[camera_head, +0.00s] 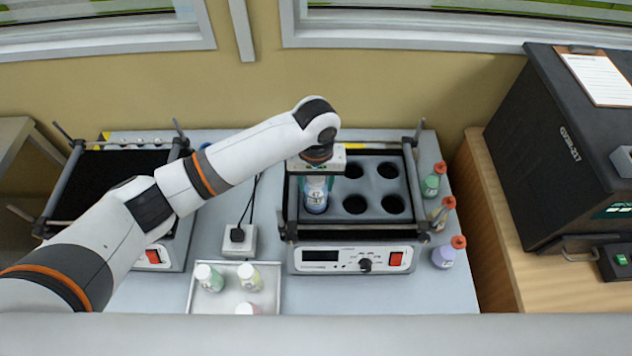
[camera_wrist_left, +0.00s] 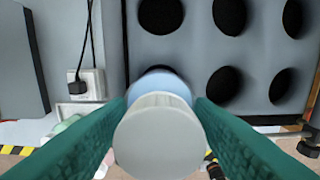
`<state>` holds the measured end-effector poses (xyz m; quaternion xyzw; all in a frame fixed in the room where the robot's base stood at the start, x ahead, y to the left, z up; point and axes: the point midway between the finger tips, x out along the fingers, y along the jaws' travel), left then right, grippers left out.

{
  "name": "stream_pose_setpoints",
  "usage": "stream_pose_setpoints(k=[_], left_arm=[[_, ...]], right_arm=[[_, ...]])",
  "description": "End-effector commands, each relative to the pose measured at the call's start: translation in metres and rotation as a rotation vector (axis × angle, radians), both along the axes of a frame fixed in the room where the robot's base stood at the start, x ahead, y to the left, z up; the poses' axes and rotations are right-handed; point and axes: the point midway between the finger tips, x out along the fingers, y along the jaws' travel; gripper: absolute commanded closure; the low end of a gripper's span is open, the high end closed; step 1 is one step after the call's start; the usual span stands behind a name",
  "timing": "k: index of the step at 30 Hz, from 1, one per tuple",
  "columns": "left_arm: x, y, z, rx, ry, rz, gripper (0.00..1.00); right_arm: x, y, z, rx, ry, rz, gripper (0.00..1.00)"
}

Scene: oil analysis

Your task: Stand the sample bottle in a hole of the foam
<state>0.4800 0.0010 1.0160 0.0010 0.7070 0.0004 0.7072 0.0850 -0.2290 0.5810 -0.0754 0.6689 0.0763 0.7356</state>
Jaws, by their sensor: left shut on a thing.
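The sample bottle (camera_head: 316,197) has a white cap and a blue body with a white label. My left gripper (camera_head: 316,181) is shut on it, with green fingers on both sides of the cap in the wrist view (camera_wrist_left: 158,135). The grey foam (camera_head: 372,182) has two rows of round holes and sits in the right-hand shaker. The bottle is upright at the front-left hole, whose dark edge shows behind it in the wrist view. How far its base is in the hole is hidden. The other holes I can see are empty. My right gripper is not in view.
A white tray (camera_head: 226,301) with several capped bottles lies in front. Three bottles with red caps (camera_head: 443,258) stand right of the shaker. A second shaker with a black mat (camera_head: 119,185) is at left. A socket box (camera_head: 238,240) with a cable lies between the shakers.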

Motion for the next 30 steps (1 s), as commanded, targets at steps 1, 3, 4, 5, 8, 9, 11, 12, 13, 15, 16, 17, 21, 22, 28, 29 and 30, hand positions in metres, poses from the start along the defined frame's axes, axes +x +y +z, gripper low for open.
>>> stream_pose_setpoints(k=[1, 3, 4, 5, 8, 9, 11, 12, 13, 15, 16, 17, 21, 22, 28, 29, 30], left_arm=[[0.000, 0.000, -0.005, 0.001, 0.002, 0.002, 0.92], [0.000, 0.000, -0.014, 0.000, 0.001, 0.001, 0.92], [0.000, 0.000, -0.016, 0.000, 0.000, 0.001, 0.92], [0.000, 0.000, -0.018, 0.000, 0.000, 0.001, 0.92], [0.000, 0.000, -0.019, -0.001, -0.002, 0.000, 0.92], [0.000, 0.000, -0.019, -0.001, -0.002, 0.000, 0.92], [0.000, 0.000, -0.019, -0.001, -0.002, 0.000, 0.92], [0.000, 0.000, -0.019, -0.001, -0.001, 0.000, 0.92], [0.000, 0.000, -0.019, -0.001, -0.001, 0.000, 0.92], [0.000, 0.000, -0.021, -0.001, -0.001, 0.000, 0.92], [0.000, 0.000, -0.022, -0.001, -0.001, 0.000, 0.49], [0.000, 0.000, -0.021, -0.001, -0.001, 0.000, 0.44], [0.000, 0.000, -0.021, -0.001, -0.001, 0.000, 0.29], [0.000, 0.000, -0.021, -0.001, -0.001, 0.000, 0.29], [0.000, 0.000, -0.021, -0.001, -0.001, 0.000, 0.29], [0.000, 0.000, -0.020, -0.001, -0.001, 0.000, 0.29], [0.000, 0.000, -0.018, 0.000, -0.002, 0.000, 0.29]], right_arm=[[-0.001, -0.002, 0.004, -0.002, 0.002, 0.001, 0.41], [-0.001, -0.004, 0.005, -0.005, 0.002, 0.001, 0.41], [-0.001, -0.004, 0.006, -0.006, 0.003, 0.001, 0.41], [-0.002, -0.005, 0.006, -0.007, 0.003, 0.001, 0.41], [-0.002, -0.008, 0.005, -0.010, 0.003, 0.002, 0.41], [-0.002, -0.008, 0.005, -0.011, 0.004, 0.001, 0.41], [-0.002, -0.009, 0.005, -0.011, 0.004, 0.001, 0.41], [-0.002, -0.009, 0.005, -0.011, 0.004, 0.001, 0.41], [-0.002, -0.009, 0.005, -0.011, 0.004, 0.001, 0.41], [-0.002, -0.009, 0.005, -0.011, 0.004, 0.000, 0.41], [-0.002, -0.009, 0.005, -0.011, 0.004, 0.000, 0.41], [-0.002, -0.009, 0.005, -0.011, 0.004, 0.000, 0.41], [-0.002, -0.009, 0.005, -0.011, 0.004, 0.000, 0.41], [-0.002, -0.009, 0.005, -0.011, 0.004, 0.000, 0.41], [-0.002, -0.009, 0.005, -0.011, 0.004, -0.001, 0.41], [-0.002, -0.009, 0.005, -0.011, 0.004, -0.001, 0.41], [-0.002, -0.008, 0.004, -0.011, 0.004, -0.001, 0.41]])
